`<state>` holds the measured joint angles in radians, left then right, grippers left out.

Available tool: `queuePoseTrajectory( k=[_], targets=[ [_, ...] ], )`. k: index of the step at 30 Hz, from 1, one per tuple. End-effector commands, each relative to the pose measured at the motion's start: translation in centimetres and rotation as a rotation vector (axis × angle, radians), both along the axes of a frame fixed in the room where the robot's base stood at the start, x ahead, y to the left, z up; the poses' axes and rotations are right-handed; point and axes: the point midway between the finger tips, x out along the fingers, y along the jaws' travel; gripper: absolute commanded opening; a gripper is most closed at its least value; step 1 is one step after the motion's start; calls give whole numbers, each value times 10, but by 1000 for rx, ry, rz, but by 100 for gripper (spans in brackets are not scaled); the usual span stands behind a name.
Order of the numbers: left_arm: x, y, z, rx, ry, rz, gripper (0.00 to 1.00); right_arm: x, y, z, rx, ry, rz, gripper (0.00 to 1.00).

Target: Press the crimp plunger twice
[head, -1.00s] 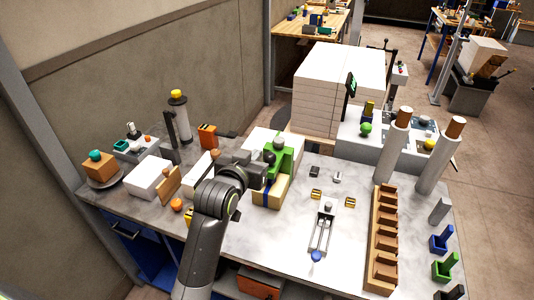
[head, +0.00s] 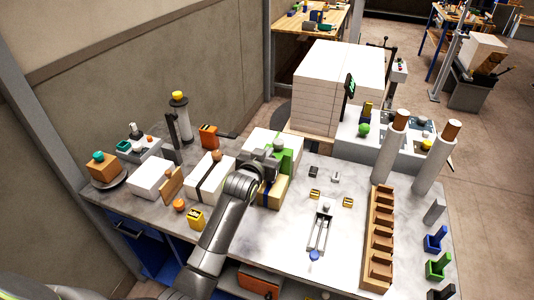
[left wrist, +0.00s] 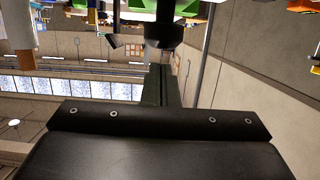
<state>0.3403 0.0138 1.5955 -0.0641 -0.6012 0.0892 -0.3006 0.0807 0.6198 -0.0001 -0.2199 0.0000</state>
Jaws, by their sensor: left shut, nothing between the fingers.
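The crimp tool is a green frame (head: 284,162) with a grey round plunger knob (head: 278,145) on top. It stands at the white ream's side near the middle of the bench. My left gripper (head: 270,162) is shut and empty, close against the tool and just below the knob in the head view. The wrist hides part of the green frame. In the left wrist view, the shut fingers (left wrist: 160,84) point towards a dark round part (left wrist: 164,32) with green beyond it. I cannot tell whether they touch. My right gripper is out of view.
A strapped white ream (head: 209,180) and a yellow block (head: 196,218) are left of my arm. A small slide fixture (head: 319,228) and a brown slotted rack (head: 378,240) lie to the right. A tall ream stack (head: 325,90) rises behind. Bare bench shows between arm and slide.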

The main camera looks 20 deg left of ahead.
Motion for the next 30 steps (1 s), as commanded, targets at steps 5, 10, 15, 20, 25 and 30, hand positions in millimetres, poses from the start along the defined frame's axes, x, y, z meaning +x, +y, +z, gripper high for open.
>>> queuePoseTrajectory(
  k=[5,10,15,20,25,30],
  targets=[
    [-1,0,-9,0,1,0,0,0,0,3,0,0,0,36],
    [0,0,-10,0,0,0,0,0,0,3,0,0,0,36],
    [-1,0,-11,0,0,0,0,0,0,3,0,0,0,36],
    [0,0,-28,-1,3,0,0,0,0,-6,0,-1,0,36],
    [0,0,-32,-1,2,0,0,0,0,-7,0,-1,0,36],
    [-1,0,-33,-1,5,0,0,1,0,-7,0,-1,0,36]
  ],
)
